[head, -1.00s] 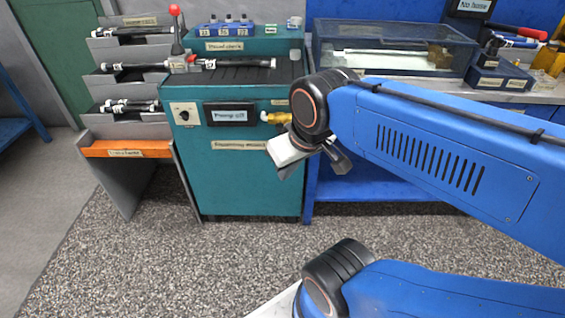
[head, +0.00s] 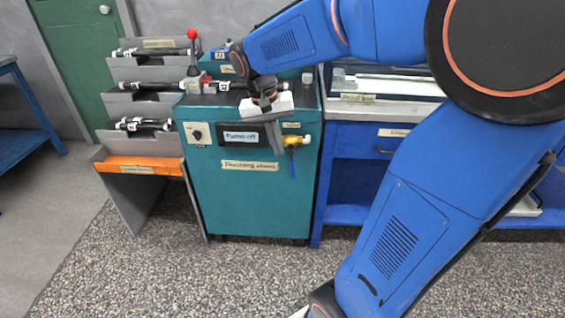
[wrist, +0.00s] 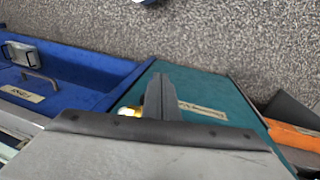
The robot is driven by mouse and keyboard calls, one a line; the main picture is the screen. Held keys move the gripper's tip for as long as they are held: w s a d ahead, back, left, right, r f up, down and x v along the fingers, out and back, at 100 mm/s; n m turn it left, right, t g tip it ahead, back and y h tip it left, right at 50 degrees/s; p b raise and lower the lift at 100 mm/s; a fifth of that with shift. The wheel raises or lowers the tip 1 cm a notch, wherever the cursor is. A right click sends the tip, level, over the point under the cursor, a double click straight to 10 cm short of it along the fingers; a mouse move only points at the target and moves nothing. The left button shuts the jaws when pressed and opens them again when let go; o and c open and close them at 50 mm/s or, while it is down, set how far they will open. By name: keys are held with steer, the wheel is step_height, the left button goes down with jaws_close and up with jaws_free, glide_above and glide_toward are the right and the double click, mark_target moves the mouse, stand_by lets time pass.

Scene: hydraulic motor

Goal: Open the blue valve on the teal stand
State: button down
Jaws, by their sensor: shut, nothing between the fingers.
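The teal stand (head: 220,205) stands left of centre in the head view. On the upper right of its front is a brass-yellow valve (head: 295,141) with a blue handle (head: 291,158) hanging down. My gripper (head: 277,148) points down in front of the stand's face, just left of the valve. Its fingers are shut and hold nothing. I cannot tell whether they touch the handle. In the wrist view, the shut fingers (wrist: 158,82) reach over the teal front, and the brass part of the valve (wrist: 130,110) shows just left of them. The blue handle is not clear there.
The stand's front also has a knob (head: 197,133) and a "Pump off" display (head: 240,137). A red-knobbed lever (head: 192,50) stands on top. A grey rack (head: 140,125) is at left and a blue bench (head: 350,155) at right. The speckled floor in front is clear.

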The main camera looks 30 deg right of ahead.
mark_target(292, 163)
steer(key=w+d+f+m+g+h, duration=0.1)
steer(key=w+d+f+m+g, duration=0.25)
steer(key=w, duration=0.65)
steer(key=x, duration=1)
steer(key=shift+w+f+t, duration=0.25)
steer(key=shift+f+t, duration=0.1)
steer(key=shift+f, duration=0.05)
steer(key=shift+a, duration=0.15)
steer(key=d+g+h, duration=0.1)
steer(key=s+d+h, duration=0.1)
steer(key=shift+s+f+g+h, duration=0.2)
steer(key=shift+f+g+h, duration=0.05)
steer(key=shift+g+h, duration=0.15)
steer(key=shift+w+a, duration=0.1)
